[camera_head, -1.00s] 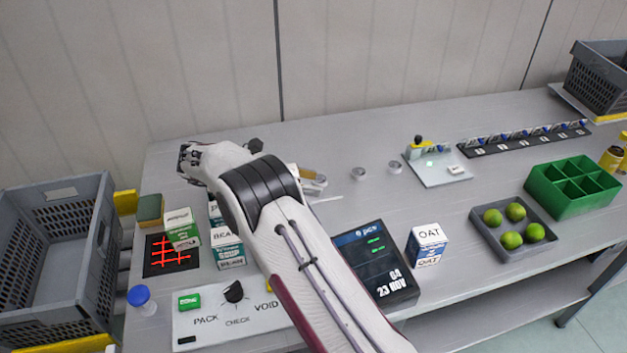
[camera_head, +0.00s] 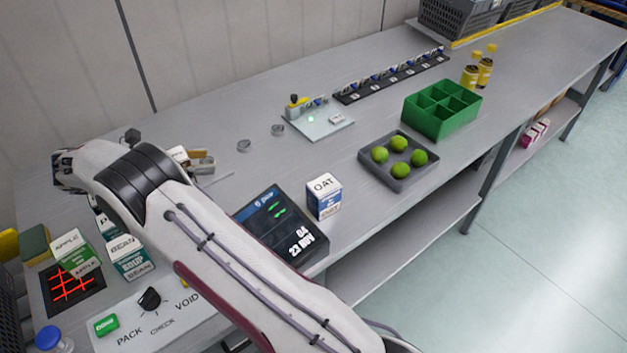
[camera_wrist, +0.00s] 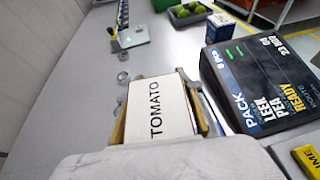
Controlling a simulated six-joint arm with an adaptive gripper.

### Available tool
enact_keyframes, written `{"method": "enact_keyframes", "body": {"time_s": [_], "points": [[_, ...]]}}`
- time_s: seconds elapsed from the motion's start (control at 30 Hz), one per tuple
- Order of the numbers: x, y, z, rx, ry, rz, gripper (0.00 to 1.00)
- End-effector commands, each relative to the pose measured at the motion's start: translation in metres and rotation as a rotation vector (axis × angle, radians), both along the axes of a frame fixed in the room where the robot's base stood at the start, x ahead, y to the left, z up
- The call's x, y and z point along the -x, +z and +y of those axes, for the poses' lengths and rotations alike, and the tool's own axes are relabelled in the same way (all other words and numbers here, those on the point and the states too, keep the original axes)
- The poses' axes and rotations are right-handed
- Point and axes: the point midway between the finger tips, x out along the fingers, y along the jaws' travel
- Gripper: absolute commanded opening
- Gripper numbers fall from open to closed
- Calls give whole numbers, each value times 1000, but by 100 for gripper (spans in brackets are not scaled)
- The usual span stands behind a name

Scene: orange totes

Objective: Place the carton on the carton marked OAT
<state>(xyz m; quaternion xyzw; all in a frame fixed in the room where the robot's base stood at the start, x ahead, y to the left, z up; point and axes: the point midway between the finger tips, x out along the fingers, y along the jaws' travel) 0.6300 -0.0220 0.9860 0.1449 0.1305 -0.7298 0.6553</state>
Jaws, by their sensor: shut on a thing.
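My gripper (camera_head: 203,162) is shut on a white carton (camera_wrist: 160,108) whose top reads TOMATO in the wrist view. In the head view this carton (camera_head: 180,154) is mostly hidden behind my arm. The white and blue carton marked OAT (camera_head: 324,197) stands upright on the table, right of the dark display and apart from my gripper. Its top is clear. A dark blue box beyond the display in the wrist view (camera_wrist: 223,27) looks like the same carton, with its label not readable.
The display (camera_head: 275,228) lies between my arm and the OAT carton. A grey tray of limes (camera_head: 399,181) and a green divided bin (camera_head: 442,108) stand to the right. APPLE (camera_head: 75,253) and BEAN (camera_head: 129,258) cartons are at left. Small metal discs (camera_head: 244,146) lie beyond my gripper.

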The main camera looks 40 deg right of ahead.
Motion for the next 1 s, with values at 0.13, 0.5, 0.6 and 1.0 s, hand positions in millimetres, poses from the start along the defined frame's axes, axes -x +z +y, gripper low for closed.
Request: {"method": "enact_keyframes", "body": {"time_s": [0.13, 0.5, 0.6, 1.0], "points": [[1, 23, -26, -1, -43, -5, 7], [38, 81, -113, -1, -161, -3, 7], [52, 92, -134, 0, -187, -2, 7], [119, 128, -206, 0, -271, -1, 7]]}}
